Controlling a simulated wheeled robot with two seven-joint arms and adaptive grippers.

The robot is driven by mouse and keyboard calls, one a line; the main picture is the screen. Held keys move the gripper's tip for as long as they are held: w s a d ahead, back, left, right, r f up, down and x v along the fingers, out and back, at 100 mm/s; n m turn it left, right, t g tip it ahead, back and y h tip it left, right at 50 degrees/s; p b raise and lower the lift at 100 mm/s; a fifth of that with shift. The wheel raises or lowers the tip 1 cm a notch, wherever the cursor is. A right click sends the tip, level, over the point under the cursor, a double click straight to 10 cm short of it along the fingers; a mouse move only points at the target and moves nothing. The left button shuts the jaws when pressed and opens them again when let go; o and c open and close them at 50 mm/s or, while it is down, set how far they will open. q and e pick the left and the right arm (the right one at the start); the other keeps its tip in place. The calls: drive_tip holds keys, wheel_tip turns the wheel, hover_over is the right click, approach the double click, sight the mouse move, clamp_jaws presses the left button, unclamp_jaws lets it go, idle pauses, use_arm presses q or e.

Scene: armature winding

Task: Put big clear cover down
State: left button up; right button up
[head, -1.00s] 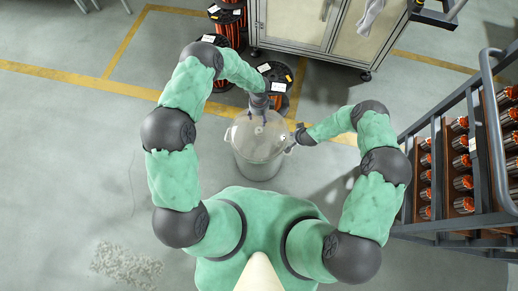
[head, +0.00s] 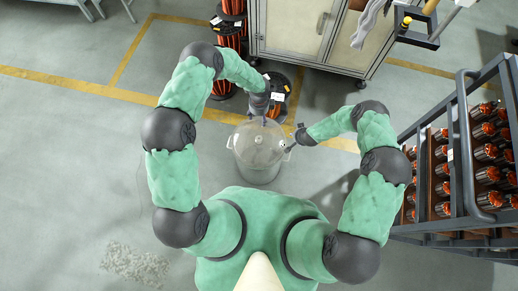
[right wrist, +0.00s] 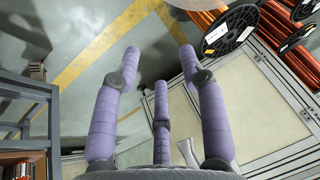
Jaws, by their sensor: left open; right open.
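The big clear cover (head: 258,162) is a pale, see-through, rounded vessel shape in the head view, in front of my chest. It looks upright; I cannot tell whether it rests on the floor. My left gripper (head: 265,121) is open at its far rim, with fingers over or against the edge. My right gripper (head: 289,147) is open at its right side, close to a small side handle; contact is unclear. The right wrist view shows the right gripper's purple fingers (right wrist: 160,85) spread, with nothing between them and no cover visible.
Spools of orange wire (head: 277,98) stand just beyond the cover, also seen in the right wrist view (right wrist: 229,29). A cabinet (head: 305,35) stands behind. A rack of wound armatures (head: 470,160) is at the right. Floor at the left is mostly clear, with a pale patch (head: 135,262).

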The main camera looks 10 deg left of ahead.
use_arm(q)
drive_tip(key=shift+r+p, duration=2.05)
drive_tip(key=shift+r, duration=0.35)
use_arm(e)
drive_tip(key=w+v, duration=0.1)
drive_tip(key=v, duration=1.4)
drive_tip(key=shift+a+r, duration=0.25)
drive_tip(key=shift+r, duration=0.5)
use_arm(q)
drive_tip(key=s+f+n+h+b, duration=0.1)
drive_tip(key=s+f+n+b, duration=0.1)
drive_tip(key=s+n, duration=0.6)
drive_tip(key=s+f+n+h+b, duration=0.1)
drive_tip(key=s+f+n+b, duration=0.1)
drive_tip(key=s+n+b, duration=0.3)
drive_tip(key=s+d+f+n+h+b, duration=0.1)
drive_tip(key=s+n+b, duration=0.3)
drive_tip(key=s+n, duration=0.7)
drive_tip(key=shift+s+f+h, duration=0.25)
drive_tip(key=shift+f+h, duration=0.25)
use_arm(e)
drive_tip(key=s+f+g+y, duration=0.1)
drive_tip(key=s+g, duration=0.1)
drive_tip(key=s, duration=0.8)
drive_tip(key=s+f+m+g+y, duration=0.1)
drive_tip(key=s+g, duration=0.1)
drive_tip(key=s, duration=0.7)
drive_tip(key=shift+s+f+m, duration=0.25)
drive_tip(key=shift+s+m, duration=0.05)
drive_tip(key=shift+s, duration=0.1)
